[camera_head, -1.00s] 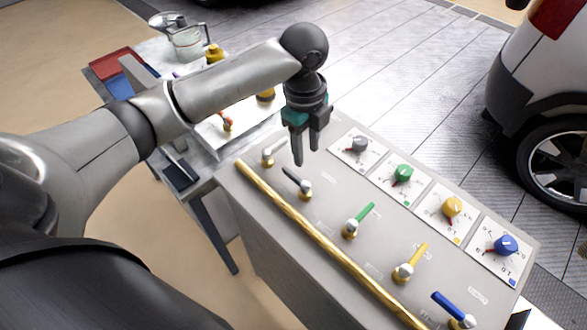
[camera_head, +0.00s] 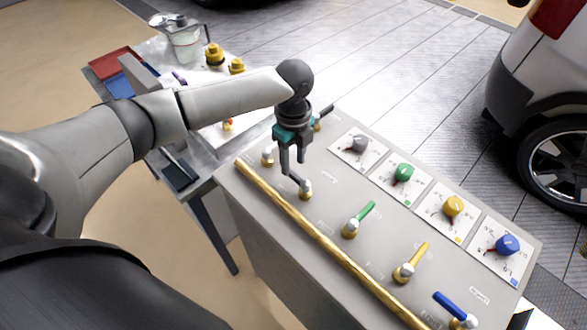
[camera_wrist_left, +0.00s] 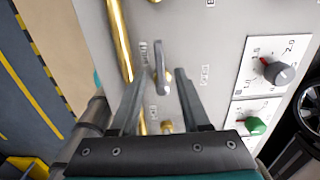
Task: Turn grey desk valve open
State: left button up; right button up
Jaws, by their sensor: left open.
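The grey desk valve (camera_head: 305,190) stands on the grey sloped desk panel, left of the green-levered valve. Its lever is mostly hidden by my left gripper in the head view. In the left wrist view the grey lever (camera_wrist_left: 160,65) shows between the two fingers, running lengthwise along them. My left gripper (camera_head: 293,173) is open and low over the panel, with its fingers straddling the lever. Whether either finger touches the lever cannot be told. My right gripper is in neither view.
Green (camera_head: 359,218), yellow (camera_head: 411,262) and blue (camera_head: 455,309) levered valves follow along the panel. A brass rail (camera_head: 320,243) runs along its front edge. Round knobs on white dial plates, such as the grey knob (camera_head: 359,144), line the back. A cluttered side table stands at the left.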

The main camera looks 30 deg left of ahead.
aim_at(293, 173)
pick_arm(q)
jog(key=shift+f, duration=1.85)
grip_shut()
